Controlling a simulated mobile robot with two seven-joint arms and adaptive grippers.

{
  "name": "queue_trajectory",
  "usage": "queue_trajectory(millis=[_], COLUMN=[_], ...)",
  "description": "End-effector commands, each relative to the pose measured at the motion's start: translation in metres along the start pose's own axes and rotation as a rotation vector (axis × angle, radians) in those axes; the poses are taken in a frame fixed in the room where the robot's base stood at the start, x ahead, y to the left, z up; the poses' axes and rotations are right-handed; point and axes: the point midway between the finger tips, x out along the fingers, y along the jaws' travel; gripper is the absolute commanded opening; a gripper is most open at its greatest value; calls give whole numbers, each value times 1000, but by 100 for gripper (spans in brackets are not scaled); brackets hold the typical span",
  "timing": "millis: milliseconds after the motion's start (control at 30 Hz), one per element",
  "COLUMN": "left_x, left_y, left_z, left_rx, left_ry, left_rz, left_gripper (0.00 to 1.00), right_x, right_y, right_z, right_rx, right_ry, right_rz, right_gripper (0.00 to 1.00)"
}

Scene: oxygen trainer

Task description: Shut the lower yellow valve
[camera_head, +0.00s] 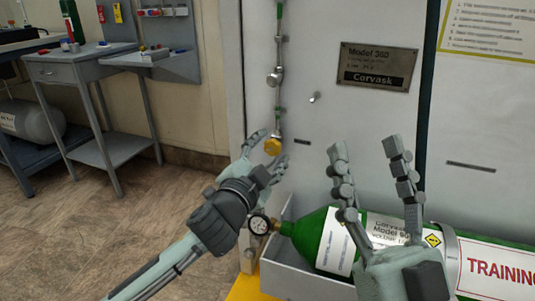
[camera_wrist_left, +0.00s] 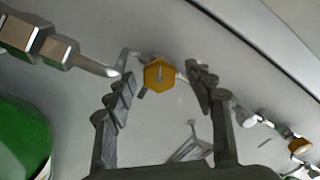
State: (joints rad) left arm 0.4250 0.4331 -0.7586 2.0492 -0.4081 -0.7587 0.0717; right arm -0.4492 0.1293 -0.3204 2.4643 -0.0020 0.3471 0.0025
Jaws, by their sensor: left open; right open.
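The lower yellow valve (camera_head: 273,147) sits at the lower end of a thin pipe line on the grey cabinet front. In the left wrist view its yellow hexagonal knob (camera_wrist_left: 159,75) lies between the fingertips. My left gripper (camera_head: 269,147) is open, with its fingers on either side of the knob. I cannot tell whether either finger touches it. My right gripper (camera_head: 368,150) is open and empty, raised in front of the cabinet, right of the valve and above the green cylinder.
A green cylinder (camera_head: 312,238) with a gauge (camera_head: 259,224) lies in a grey tray (camera_head: 284,278) below. A nameplate (camera_head: 377,66) is on the cabinet (camera_head: 330,20). A grey workbench (camera_head: 60,72) stands at the left, with open floor (camera_head: 60,220) before it.

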Motion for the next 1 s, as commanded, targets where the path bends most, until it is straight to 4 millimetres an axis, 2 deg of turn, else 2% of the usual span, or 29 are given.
queue_trajectory(millis=[167, 400, 600, 800, 1000], left_x=[-18, -69, -104, -119, -120], left_y=[1, 2, 1, 0, 0], left_z=[0, 1, 1, 0, 0], left_rx=[0, -2, -1, 1, 1], left_ry=[0, -2, -2, -1, -1], left_rz=[2, 3, 3, 0, -1], left_gripper=[54, 54, 54, 54, 54], right_x=[0, 0, 0, 0, 0], right_y=[0, 0, 0, 0, 0], right_z=[0, 0, 0, 0, 0], right_rx=[0, 0, 0, 0, 0], right_ry=[0, -1, -1, -1, -1], right_rz=[0, 0, 0, 0, 0], right_gripper=[54, 54, 54, 54, 54])
